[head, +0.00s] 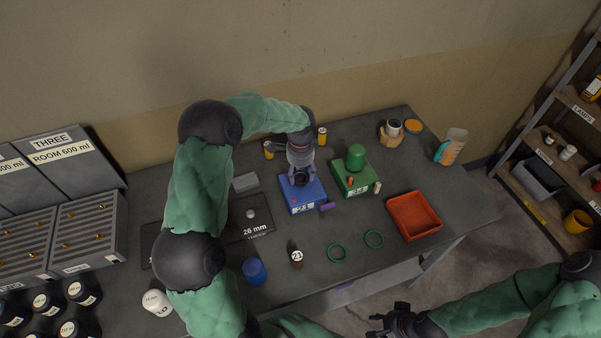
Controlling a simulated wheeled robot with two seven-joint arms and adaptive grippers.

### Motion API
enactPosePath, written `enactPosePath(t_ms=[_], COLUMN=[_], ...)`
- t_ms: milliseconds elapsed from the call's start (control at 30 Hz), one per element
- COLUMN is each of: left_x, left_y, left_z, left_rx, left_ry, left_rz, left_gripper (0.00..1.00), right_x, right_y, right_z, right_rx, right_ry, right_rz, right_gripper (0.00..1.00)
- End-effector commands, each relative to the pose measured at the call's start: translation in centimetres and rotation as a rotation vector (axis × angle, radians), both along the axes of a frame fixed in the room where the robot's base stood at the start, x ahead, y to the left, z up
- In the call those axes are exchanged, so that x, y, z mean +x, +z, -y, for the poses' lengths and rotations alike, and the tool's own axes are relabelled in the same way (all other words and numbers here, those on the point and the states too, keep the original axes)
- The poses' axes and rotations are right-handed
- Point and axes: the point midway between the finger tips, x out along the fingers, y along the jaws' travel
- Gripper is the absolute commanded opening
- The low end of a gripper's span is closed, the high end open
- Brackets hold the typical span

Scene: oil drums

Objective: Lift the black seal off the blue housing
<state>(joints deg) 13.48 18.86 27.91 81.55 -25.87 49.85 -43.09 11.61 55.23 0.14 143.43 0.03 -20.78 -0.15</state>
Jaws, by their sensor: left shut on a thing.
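The blue housing (306,201) is a blue block with a pale label on its front, standing on the grey table. My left gripper (302,175) reaches down over it from above and is shut on the black seal (304,182), a dark ring at its fingertips. The seal is at the top of the housing; whether it touches the housing or is just clear of it I cannot tell. The gripper hides part of the housing's top. My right gripper (378,324) is empty and open, low in the picture, away from the table's front edge.
A green housing (356,180) stands close on the right. Yellow cylinders (322,136) stand behind. Bare table shows between the rings and housings.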

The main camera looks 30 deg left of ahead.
Motion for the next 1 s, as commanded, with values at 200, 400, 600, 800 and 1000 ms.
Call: enactPosePath(t_ms=[200,400,600,800,1000], left_x=[0.1,0.0,0.0,0.0,0.0], left_y=[1.4,2.4,3.2,3.2,3.2], left_z=[0.0,0.0,0.0,0.0,0.0], left_rx=[0.0,0.0,0.0,0.0,0.0], left_ry=[0.0,0.0,0.0,0.0,0.0], left_rz=[0.001,0.001,0.0,0.0,0.0], left_gripper=[0.29,0.29,0.29,0.29,0.29], right_x=[0.0,0.0,0.0,0.0,0.0], right_y=[1.0,1.7,2.2,2.2,2.2], right_z=[0.0,0.0,0.0,0.0,0.0], right_rx=[0.0,0.0,0.0,0.0,0.0], right_ry=[0.0,0.0,0.0,0.0,0.0], right_rz=[0.0,0.0,0.0,0.0,0.0], right_gripper=[0.4,0.4,0.4,0.4,0.4])
